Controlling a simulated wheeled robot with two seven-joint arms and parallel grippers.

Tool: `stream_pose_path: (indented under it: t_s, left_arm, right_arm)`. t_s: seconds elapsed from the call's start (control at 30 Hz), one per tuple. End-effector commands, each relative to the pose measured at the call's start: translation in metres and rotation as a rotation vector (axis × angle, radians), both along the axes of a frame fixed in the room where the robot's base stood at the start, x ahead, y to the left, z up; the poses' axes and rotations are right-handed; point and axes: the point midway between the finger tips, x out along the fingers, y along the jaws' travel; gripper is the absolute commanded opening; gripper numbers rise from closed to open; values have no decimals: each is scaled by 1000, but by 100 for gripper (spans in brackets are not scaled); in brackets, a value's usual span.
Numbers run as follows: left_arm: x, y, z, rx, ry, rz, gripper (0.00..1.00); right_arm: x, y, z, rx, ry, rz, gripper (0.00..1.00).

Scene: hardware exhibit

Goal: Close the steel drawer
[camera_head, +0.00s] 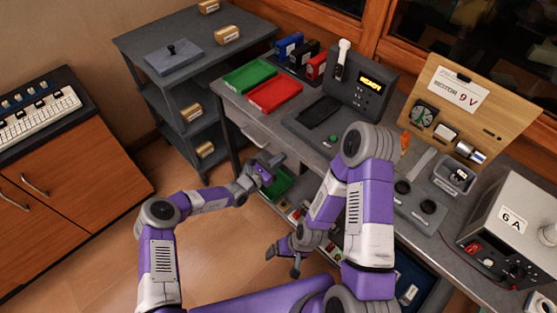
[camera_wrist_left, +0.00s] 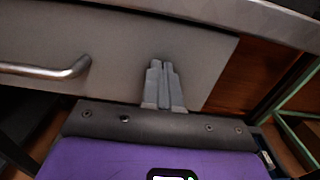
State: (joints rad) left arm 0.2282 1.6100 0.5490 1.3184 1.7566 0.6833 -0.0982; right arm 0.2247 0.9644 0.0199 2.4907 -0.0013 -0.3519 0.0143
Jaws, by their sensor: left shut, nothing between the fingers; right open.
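The steel drawer is under the grey workbench top; part of its pale front (camera_head: 250,128) shows at the bench's left end in the head view. In the left wrist view the plain grey front (camera_wrist_left: 110,45) fills the upper left, with a bar handle (camera_wrist_left: 45,70) at left. My left gripper (camera_head: 277,159) is shut and empty, below the bench edge. Its fingers (camera_wrist_left: 165,65) overlap the drawer front right of the handle; contact cannot be told. Any remaining gap is hidden by the bench top. My right gripper (camera_head: 283,256) is open and empty, lower and nearer.
A green bin (camera_head: 278,184) and other stored items sit low under the bench. The workbench top (camera_head: 225,92) overhangs the drawer. A grey shelf cart (camera_head: 145,42) stands left of it. The wooden floor (camera_head: 205,235) between cabinet and bench is clear.

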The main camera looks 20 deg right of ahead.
Motion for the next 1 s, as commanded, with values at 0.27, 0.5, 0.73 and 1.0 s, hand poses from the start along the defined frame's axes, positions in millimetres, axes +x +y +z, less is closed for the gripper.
stream_pose_path:
  t_s: [0.27,0.5,0.73,1.0]
  left_arm:
    - [-6,9,9,-9,-5,-6,0]
    - [-29,55,7,-6,-1,-11,0]
    - [-53,96,4,-4,-2,-14,0]
    - [-65,116,3,-5,-4,-17,0]
  right_arm:
    - [0,0,12,0,0,0,96]
    - [0,0,34,0,0,0,96]
    - [0,0,44,0,0,0,96]
    - [0,0,47,0,0,0,96]
